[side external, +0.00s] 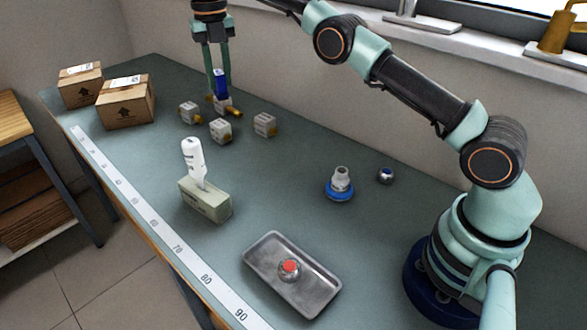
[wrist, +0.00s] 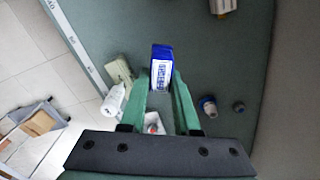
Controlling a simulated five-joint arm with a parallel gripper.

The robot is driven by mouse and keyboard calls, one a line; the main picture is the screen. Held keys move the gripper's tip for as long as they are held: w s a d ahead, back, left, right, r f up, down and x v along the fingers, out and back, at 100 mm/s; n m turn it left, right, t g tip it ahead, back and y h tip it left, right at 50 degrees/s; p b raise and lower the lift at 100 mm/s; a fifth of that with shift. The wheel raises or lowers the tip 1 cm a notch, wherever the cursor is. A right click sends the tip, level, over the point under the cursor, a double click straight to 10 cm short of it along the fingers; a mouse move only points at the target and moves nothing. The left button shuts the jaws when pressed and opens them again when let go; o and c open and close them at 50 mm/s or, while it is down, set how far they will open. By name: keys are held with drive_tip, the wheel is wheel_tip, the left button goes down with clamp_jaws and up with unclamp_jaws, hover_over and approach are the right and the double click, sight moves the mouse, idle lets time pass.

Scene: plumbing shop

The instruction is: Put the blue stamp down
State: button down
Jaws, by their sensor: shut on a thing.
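The blue stamp (side external: 221,86) is held between the fingertips of my gripper (side external: 219,82) at the far part of the bench. A pale block with a yellow end (side external: 232,108) shows close by the stamp's lower end. I cannot tell whether the stamp touches it or the bench.
Pale blocks (side external: 220,131) stand around the gripper. Two cartons (side external: 126,104) stand at left. The bench middle (side external: 275,180) is clear.

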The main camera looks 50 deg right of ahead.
wheel_tip(320, 180, down, 20)
drive_tip(key=shift+r, duration=0.1)
idle(0.7)
drive_tip(key=shift+f, duration=0.2)
drive_tip(key=c, duration=0.6)
unclamp_jaws()
drive_tip(key=shift+c, duration=0.2)
